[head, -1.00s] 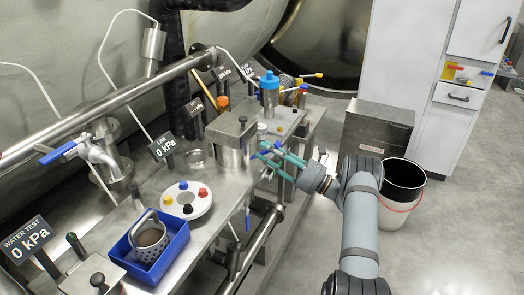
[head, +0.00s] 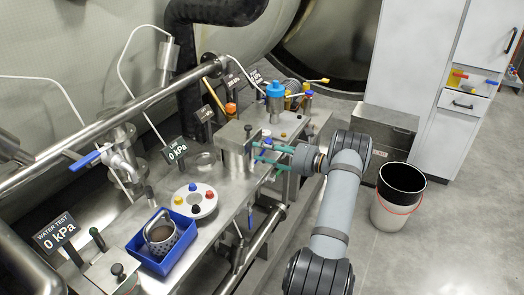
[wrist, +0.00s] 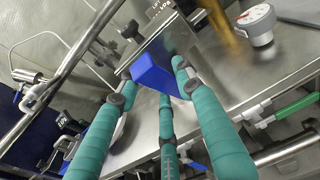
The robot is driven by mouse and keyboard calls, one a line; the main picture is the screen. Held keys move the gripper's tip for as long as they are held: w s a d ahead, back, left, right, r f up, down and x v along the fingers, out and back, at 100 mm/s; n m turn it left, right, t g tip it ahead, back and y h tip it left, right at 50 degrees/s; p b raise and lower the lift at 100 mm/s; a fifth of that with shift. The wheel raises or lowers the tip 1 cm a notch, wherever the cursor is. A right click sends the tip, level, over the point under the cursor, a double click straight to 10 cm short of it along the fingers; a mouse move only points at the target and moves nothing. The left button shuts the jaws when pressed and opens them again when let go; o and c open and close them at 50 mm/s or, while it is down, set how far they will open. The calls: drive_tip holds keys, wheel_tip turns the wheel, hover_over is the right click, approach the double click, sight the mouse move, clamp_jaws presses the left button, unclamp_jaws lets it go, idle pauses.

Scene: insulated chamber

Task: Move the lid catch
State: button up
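The metal box (head: 236,138) with a lid and a small black knob on top stands on the bench. A blue catch (wrist: 157,72) sticks out from the box's front face and fills the middle of the wrist view. In the head view it is small and partly hidden by my fingers. My gripper (head: 262,153) has green fingers pointing at the box front. In the wrist view, the fingers (wrist: 153,82) are spread apart around the blue catch. I cannot tell whether any finger touches it.
A round white holder with coloured knobs (head: 195,200) and a blue tray (head: 140,246) with a perforated cup lie left on the bench. A blue-capped cylinder (head: 275,100) stands behind the box. A bucket (head: 398,205) and metal cabinet (head: 385,130) stand right.

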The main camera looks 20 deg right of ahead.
drive_tip(key=o, duration=0.3)
drive_tip(key=shift+o, duration=0.2)
drive_tip(key=v, duration=1.2)
drive_tip(key=shift+f, duration=0.1)
